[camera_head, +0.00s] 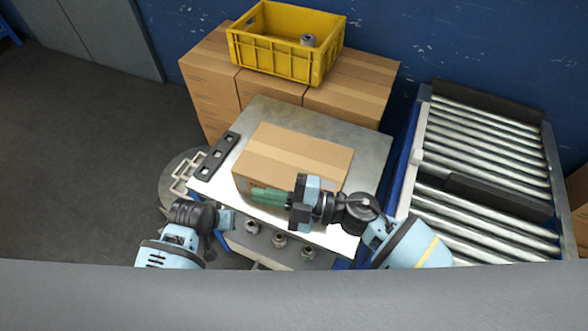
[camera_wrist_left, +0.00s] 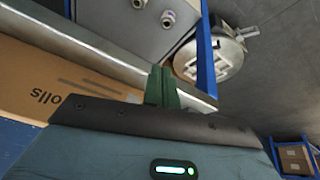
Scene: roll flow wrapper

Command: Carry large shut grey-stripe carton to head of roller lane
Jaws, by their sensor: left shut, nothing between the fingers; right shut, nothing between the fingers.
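The large shut carton (camera_head: 300,149) is brown and lies flat on the metal table. Its side also shows in the left wrist view (camera_wrist_left: 48,82), with grey stripes and partly hidden lettering. My right gripper (camera_head: 268,197) has its green fingers shut and empty, along the carton's near side; I cannot tell if they touch it. My left gripper (camera_head: 230,219) is left of the carton's near corner, by the table's front edge; its green fingers are shut and empty in the left wrist view (camera_wrist_left: 160,86). The roller lane (camera_head: 480,137) stands to the right of the table.
The table (camera_head: 372,148) also bears a dark slotted bar (camera_head: 217,157) at its left. Behind it, a yellow crate (camera_head: 268,62) with a metal roll (camera_head: 307,40) stands on brown cartons (camera_head: 350,95). Several rolls (camera_head: 279,240) sit on a lower shelf. Dark bars (camera_head: 497,197) cross the rollers.

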